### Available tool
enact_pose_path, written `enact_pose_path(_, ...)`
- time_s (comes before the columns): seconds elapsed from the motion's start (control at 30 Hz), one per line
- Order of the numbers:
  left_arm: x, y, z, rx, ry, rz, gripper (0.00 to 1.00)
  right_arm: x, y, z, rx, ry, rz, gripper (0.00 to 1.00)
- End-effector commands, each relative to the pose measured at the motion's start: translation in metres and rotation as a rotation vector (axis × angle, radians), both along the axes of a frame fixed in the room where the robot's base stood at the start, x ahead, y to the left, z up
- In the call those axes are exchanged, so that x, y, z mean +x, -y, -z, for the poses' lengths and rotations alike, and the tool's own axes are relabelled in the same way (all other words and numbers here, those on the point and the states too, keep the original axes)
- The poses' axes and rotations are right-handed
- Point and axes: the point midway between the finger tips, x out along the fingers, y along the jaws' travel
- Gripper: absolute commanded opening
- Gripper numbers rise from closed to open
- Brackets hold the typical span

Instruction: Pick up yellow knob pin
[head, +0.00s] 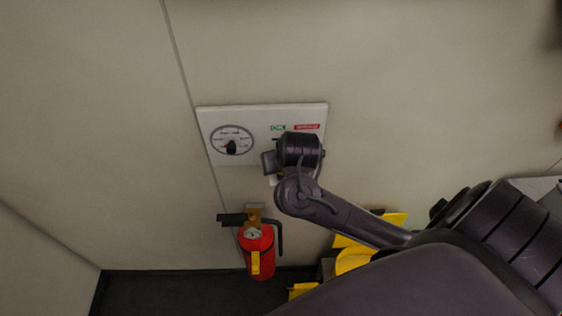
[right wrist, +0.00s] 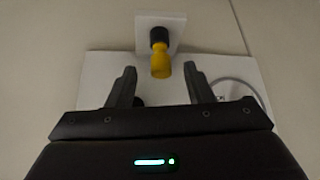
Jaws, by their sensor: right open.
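In the right wrist view, the yellow knob pin (right wrist: 160,61) sticks out from a black collar on a small white plate (right wrist: 143,30) on the wall. My right gripper (right wrist: 160,86) is open, one finger on each side of the pin's line. The pin shows between and just beyond the fingertips, with a gap on both sides, and nothing is held. In the head view my right wrist is in front of the wall panel (head: 215,115) and mostly hides the pin. My left gripper is not in view.
The panel carries a round dial (head: 232,142) and small green and red labels. A red fire extinguisher (head: 259,258) hangs on the wall below it. A yellow object (head: 352,260) is partly hidden behind my right arm. The wall above the panel is clear.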

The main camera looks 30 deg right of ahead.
Motion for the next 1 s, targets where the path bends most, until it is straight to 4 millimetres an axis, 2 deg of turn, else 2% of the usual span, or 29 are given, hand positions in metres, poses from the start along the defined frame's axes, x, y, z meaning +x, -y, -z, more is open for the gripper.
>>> enact_pose_path(0.43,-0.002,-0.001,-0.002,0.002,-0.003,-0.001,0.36,0.021,0.005,0.029,0.005,-0.001,0.003,0.47)
enact_pose_path(0.87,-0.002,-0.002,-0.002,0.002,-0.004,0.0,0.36,0.024,0.007,0.034,0.001,-0.002,0.0,0.47)
enact_pose_path(1.0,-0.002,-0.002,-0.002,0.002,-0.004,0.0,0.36,0.024,0.007,0.034,0.001,-0.002,0.0,0.28)
